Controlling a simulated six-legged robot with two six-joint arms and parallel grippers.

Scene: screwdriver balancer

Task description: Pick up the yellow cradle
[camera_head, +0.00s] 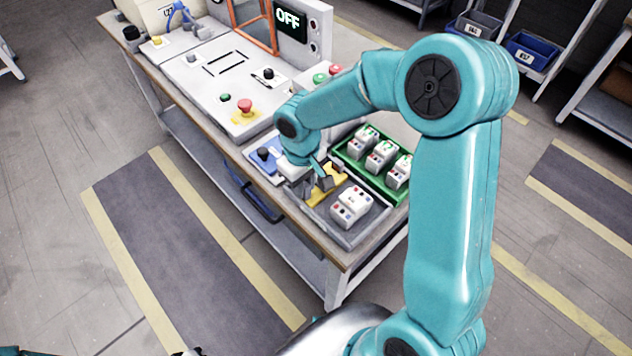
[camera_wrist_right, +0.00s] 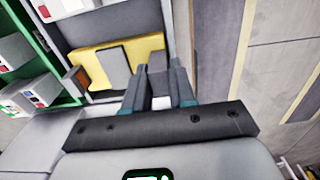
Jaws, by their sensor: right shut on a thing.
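The yellow cradle (camera_head: 318,195) is a small block in the grey tray on the bench, partly hidden by my right gripper (camera_head: 323,178) in the head view. In the right wrist view the yellow cradle (camera_wrist_right: 93,64) has a grey piece across its front. My right gripper (camera_wrist_right: 160,88) is shut at the cradle's right end, its two fingers close together. The exact contact is partly hidden.
A white block with coloured buttons (camera_head: 351,206) sits in the same tray. A green tray (camera_head: 350,171) with several similar blocks stands behind. A blue pad with a black knob (camera_head: 265,157) is to the left. A control panel (camera_head: 205,75) fills the bench's far end.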

